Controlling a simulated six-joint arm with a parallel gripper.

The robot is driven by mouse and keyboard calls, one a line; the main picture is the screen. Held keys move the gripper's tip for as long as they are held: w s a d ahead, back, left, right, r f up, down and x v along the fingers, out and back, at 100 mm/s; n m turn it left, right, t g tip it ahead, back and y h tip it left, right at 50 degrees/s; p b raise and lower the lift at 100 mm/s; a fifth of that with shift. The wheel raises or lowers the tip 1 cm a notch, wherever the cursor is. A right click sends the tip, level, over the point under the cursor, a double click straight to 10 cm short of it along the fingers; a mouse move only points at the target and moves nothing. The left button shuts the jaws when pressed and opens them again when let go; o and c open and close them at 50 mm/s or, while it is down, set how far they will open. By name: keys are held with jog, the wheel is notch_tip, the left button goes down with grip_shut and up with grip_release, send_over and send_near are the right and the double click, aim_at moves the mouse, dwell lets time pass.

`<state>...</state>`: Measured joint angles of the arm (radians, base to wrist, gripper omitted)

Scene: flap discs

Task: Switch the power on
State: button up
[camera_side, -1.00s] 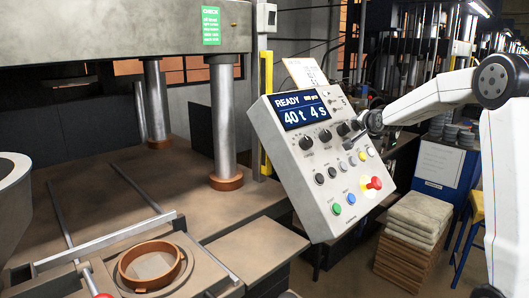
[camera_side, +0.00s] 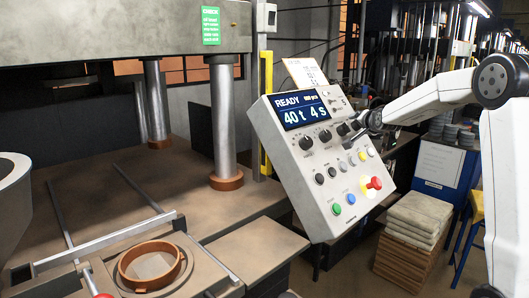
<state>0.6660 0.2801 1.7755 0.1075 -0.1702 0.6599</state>
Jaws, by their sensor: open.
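The tilted control panel (camera_side: 318,165) stands right of the press, with a lit display (camera_side: 303,110) reading READY, 40 t and 4 s. Dark rotary knobs (camera_side: 324,136) sit in a row below the display, with small buttons under them. A red emergency button (camera_side: 374,183) on a yellow base, a green button (camera_side: 337,209) and a blue button (camera_side: 350,199) are near the panel's lower edge. My gripper (camera_side: 358,130) is open at the panel's upper right edge, close to the rightmost knob. Whether its fingers touch that knob I cannot tell.
The press table (camera_side: 120,190) with steel columns (camera_side: 223,115) is on the left. A brown ring mould (camera_side: 150,266) sits at the front.

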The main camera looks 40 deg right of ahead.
jog(key=v, duration=0.7)
jog(key=shift+s+a, duration=0.25)
jog(key=shift+s, duration=0.05)
dwell(0.3)
jog(key=shift+r, duration=0.1)
